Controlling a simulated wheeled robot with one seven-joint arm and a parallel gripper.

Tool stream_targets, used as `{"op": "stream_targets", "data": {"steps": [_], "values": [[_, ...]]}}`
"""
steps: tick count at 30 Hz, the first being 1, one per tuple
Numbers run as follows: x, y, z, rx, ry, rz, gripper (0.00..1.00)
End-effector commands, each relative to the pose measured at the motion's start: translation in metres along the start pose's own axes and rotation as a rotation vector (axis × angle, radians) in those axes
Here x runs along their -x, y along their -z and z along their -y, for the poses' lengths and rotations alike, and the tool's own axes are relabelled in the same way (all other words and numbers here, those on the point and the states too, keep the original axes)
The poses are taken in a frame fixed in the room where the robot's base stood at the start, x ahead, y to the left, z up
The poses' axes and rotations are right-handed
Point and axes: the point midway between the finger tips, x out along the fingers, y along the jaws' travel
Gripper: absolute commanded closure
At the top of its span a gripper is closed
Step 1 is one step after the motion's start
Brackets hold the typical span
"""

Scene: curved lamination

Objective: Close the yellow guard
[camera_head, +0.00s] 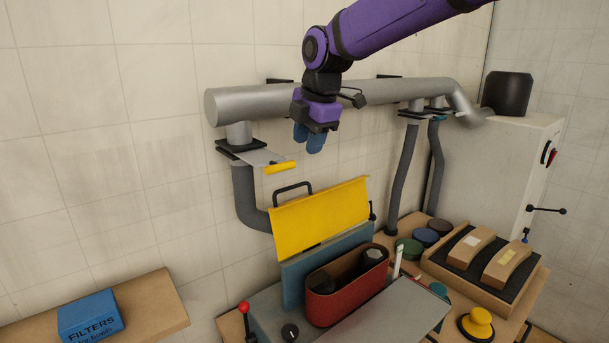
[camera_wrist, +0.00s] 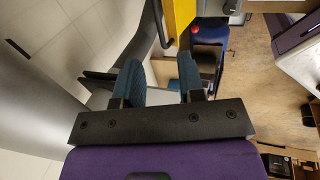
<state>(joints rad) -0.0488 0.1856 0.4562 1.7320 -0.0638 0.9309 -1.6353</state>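The yellow guard (camera_head: 320,215) stands raised, tilted back, above the blue-grey machine. A black handle (camera_head: 292,190) is on its upper edge. In the wrist view, part of the yellow guard (camera_wrist: 183,18) shows at the top, with a dark curved handle (camera_wrist: 161,28) beside it. My gripper (camera_head: 309,140) is above the guard, in front of the grey duct, apart from both guard and handle. In the wrist view, its two blue fingers (camera_wrist: 163,80) are spread with nothing between them.
A thick grey duct (camera_head: 250,103) runs along the wall, with a yellow-handled damper (camera_head: 280,167) and hose below. A red bin (camera_head: 346,292) sits in front of the guard. A red-knobbed lever (camera_head: 244,308) is at left; a tray of curved wooden blocks (camera_head: 478,262) is at right.

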Motion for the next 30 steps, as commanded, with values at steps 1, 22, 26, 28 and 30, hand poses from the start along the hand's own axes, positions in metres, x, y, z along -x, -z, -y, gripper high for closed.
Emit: {"op": "stream_targets", "data": {"steps": [1,22,26,28,30], "values": [[-0.003,0.001,-0.003,0.016,0.000,-0.005,0.64],[-0.098,0.003,-0.003,0.022,0.002,-0.007,0.64],[-0.107,0.002,-0.003,0.022,0.001,-0.006,0.64],[-0.109,0.002,-0.003,0.022,0.001,-0.006,0.64],[-0.110,0.002,-0.003,0.022,0.000,-0.005,0.64]]}}
